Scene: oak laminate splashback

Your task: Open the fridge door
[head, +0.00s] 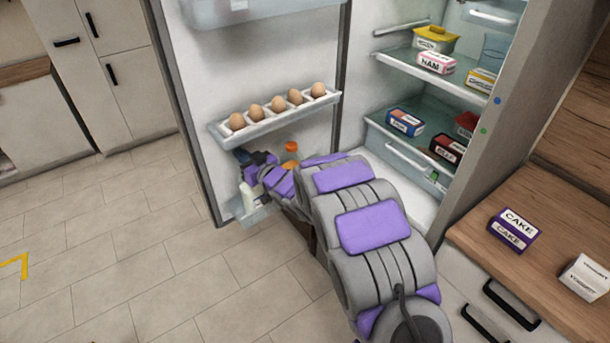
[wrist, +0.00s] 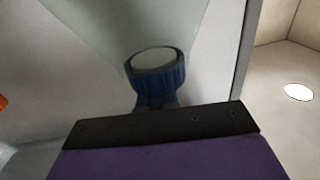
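The fridge door (head: 255,65) stands wide open at the left, with its inner face and shelves showing. The fridge interior (head: 425,95) is exposed on the right. My arm reaches forward from the lower right, and my gripper (head: 246,157) is at the door's inner side, just below the egg shelf. In the wrist view, the pale door panel (wrist: 75,70) fills much of the picture. A blue ribbed round part with a grey face (wrist: 155,72) is just beyond my dark wrist edge; I cannot tell whether it belongs to my gripper. The finger gap and any contact are not clear.
An egg shelf (head: 275,118) and a lower shelf with a white bottle (head: 248,197) are on the door. Packaged food sits on the fridge shelves. A counter at right holds a cake box (head: 513,229) and a white box (head: 586,276). Tiled floor (head: 110,230) is clear at left.

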